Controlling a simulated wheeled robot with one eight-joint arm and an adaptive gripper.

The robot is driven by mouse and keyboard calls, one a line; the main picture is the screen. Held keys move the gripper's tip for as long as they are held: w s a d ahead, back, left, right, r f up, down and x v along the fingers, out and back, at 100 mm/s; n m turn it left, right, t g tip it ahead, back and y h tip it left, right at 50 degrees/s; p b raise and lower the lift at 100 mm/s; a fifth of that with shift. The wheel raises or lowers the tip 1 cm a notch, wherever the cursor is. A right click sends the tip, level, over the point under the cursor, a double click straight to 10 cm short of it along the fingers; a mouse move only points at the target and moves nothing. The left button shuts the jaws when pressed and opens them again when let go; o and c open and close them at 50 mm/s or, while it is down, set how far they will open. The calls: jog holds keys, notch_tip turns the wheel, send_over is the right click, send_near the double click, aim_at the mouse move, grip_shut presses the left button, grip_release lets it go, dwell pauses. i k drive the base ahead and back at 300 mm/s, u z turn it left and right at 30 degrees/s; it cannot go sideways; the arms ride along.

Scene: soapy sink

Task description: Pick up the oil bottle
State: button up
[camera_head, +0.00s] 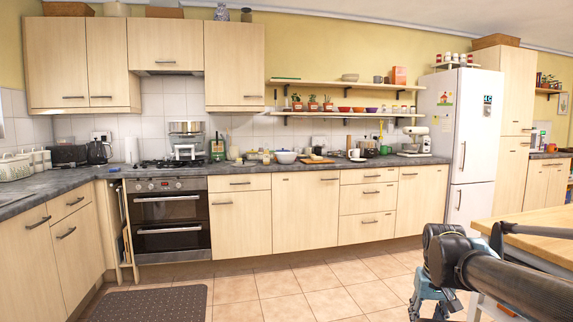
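I cannot pick out the oil bottle for certain. Slim bottle-like shapes (233,151) stand on the back counter just right of the stove, next to a green item (217,149); they are too small to identify. My arm reaches in from the right edge, in the lower right foreground. I cannot make out fingertips or anything held. My arm's end is well apart from the back counter, across the floor.
The tiled floor (330,287) between me and the cabinets is mostly clear. A dark mat (150,304) lies lower left. A wooden table (535,228) stands at the right, beside my arm. A white bowl (285,157) and several small items crowd the counter. A white fridge (468,140) stands right.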

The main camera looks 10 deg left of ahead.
aim_at(266, 154)
jog(key=z, duration=0.05)
jog(key=k, duration=0.4)
jog(key=u, duration=0.5)
jog(key=i, duration=1.1)
jog(key=u, duration=0.5)
jog(key=i, duration=2.1)
jog(key=z, duration=0.35)
jog(key=i, duration=0.8)
jog(key=z, duration=0.2)
